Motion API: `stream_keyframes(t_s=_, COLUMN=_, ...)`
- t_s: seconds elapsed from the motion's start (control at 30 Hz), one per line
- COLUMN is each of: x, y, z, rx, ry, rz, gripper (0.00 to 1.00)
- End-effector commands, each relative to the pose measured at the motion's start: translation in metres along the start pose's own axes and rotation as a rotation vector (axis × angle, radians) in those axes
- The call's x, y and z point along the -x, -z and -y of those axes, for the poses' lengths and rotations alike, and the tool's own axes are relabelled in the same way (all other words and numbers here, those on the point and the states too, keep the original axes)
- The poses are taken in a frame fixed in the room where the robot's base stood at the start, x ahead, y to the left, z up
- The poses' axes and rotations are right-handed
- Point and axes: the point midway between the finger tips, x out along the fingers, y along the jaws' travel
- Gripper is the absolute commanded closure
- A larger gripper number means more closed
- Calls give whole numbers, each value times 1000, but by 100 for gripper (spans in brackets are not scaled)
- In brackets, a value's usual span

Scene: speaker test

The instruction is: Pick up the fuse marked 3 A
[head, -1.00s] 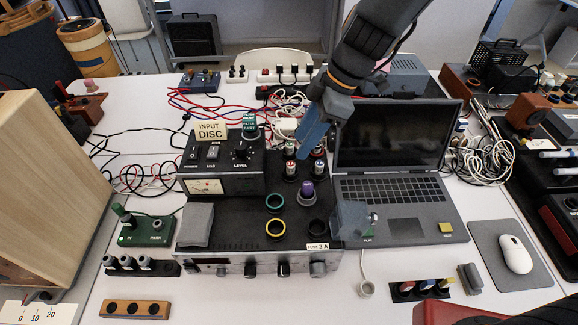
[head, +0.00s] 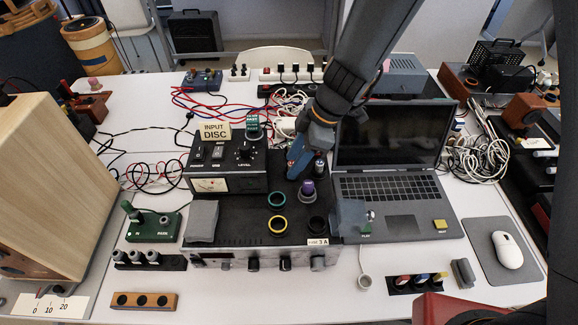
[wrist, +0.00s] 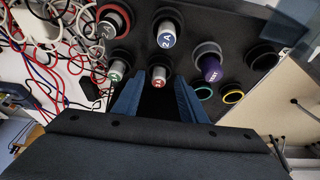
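In the wrist view, several silver fuses stand upright in a black panel: a blue-capped fuse marked 2 A (wrist: 167,36), a dark-capped fuse with a partly readable mark (wrist: 112,22), a green-capped fuse (wrist: 118,70) and a red-capped fuse (wrist: 159,77). The red cap's mark is too small to read surely. My gripper (wrist: 160,84) is open, its blue fingertips on either side of the red-capped fuse, with gaps visible. In the head view my gripper (head: 298,164) hides most of the fuses. A plate reading FUSE 3 A (head: 318,241) is on the unit's front edge.
A purple plug (head: 307,188) stands close by the fuses; green (head: 276,200) and yellow (head: 278,225) rings surround sockets in front. The INPUT DISC box (head: 228,170) is at left, the laptop (head: 395,190) at right. Loose cables lie behind.

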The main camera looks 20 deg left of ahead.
Motion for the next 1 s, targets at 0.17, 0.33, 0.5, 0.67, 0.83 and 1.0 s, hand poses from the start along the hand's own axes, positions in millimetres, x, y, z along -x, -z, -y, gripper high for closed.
stream_keyframes(t_s=0.17, x=0, y=0, z=0, rx=0, ry=0, rz=0, gripper=80)
stream_keyframes(t_s=0.33, x=0, y=0, z=0, rx=0, ry=0, rz=0, gripper=100)
stream_keyframes(t_s=0.5, x=1, y=0, z=0, rx=-1, ry=0, rz=0, gripper=100)
stream_keyframes(t_s=0.67, x=3, y=1, z=-1, rx=0, ry=-2, rz=-1, gripper=100)
stream_keyframes(t_s=0.83, x=14, y=6, z=-2, rx=1, ry=-4, rz=-1, gripper=100)
stream_keyframes(t_s=1.0, x=33, y=14, z=-2, rx=3, ry=-5, rz=-2, gripper=100)
